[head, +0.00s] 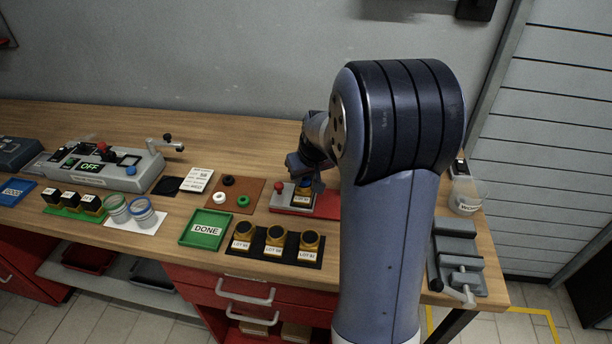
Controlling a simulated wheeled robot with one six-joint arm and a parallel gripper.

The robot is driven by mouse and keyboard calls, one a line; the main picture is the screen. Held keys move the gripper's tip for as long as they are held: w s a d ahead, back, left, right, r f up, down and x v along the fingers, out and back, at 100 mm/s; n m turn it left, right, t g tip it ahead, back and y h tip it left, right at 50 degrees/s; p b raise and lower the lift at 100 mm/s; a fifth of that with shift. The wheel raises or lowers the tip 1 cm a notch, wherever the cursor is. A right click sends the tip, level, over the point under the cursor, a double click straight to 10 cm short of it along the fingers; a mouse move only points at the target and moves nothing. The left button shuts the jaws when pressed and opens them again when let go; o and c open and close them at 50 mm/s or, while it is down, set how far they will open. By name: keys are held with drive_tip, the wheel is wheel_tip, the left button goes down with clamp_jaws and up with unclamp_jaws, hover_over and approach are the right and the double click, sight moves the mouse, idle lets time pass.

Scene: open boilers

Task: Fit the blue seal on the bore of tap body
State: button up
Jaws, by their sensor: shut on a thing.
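My gripper (307,181) points down over a fixture with a grey block and red base, right of the brown mat. It is shut on the blue seal (306,188), of which only a small blue part shows at the fingertips. The tap body (303,198) stands in the fixture right under the fingers, dark and brass-coloured with a pale label. The fingers and seal hide its bore. I cannot tell whether the seal touches the bore or is just above it.
The brown mat (246,205) holds black, white and green rings. A green DONE tray (206,243) and a black mat with three labelled brass parts (277,238) lie in front. A grey vise (456,256) stands at the right. A control box (104,168) stands at the left.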

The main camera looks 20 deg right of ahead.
drive_tip(key=shift+f, duration=0.1)
idle(0.3)
drive_tip(key=o, duration=1.3)
drive_tip(key=shift+o, duration=0.2)
drive_tip(key=shift+r+p, duration=2.25)
drive_tip(key=shift+r, duration=1.3)
drive_tip(key=shift+f, duration=0.15)
